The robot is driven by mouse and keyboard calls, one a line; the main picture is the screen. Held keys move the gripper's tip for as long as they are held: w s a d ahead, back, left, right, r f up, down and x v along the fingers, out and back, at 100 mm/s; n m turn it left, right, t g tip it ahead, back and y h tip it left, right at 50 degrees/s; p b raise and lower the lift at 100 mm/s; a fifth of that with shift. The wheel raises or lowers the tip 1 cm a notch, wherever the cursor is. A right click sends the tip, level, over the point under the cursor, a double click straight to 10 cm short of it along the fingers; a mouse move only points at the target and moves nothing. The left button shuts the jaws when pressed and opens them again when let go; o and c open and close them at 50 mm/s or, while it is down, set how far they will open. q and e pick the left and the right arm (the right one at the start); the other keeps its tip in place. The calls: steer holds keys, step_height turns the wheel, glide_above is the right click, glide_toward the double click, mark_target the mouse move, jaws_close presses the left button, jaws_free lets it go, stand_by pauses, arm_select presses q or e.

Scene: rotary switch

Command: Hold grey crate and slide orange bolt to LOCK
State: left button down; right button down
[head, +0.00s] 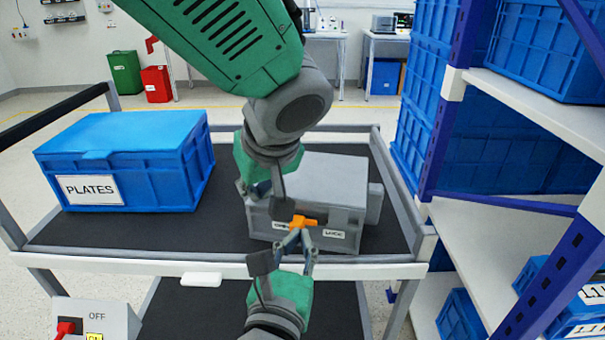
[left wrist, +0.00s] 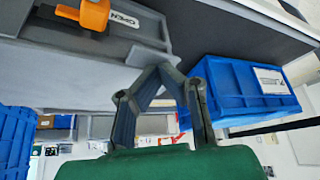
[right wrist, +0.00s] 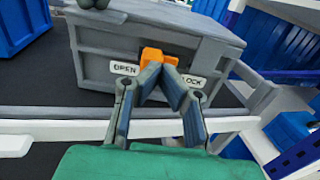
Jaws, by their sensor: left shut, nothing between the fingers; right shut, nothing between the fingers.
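The grey crate (head: 335,175) stands on the cart's dark top. The orange bolt (head: 304,222) is on its front face; in the right wrist view the bolt (right wrist: 157,57) sits between the OPEN label (right wrist: 125,70) and the LOCK label (right wrist: 193,80). My left gripper (head: 260,190) is shut and empty at the crate's left end; in the left wrist view its tips (left wrist: 158,70) are close to the crate's edge (left wrist: 150,54), contact unclear. My right gripper (head: 296,238) is shut and empty, with its tips (right wrist: 161,72) right at the bolt's lower front; I cannot tell if they touch.
A blue PLATES crate (head: 130,160) stands on the cart's left side. The cart's front rail (head: 200,265) runs below the crates. A blue-posted shelf (head: 500,200) with blue crates is close on the right. A switch box (head: 95,318) is at lower left.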

steer(key=shift+s+d, duration=0.15)
steer(key=shift+d, duration=0.7)
steer(key=shift+s+d, duration=0.15)
steer(key=shift+d, duration=0.65)
steer(key=c, duration=1.4)
jaws_free()
steer(key=shift+c, duration=0.2)
steer(key=s+a, duration=0.1)
steer(key=s, duration=0.5)
steer(key=shift+a, duration=0.1)
steer(key=shift+c, duration=0.5)
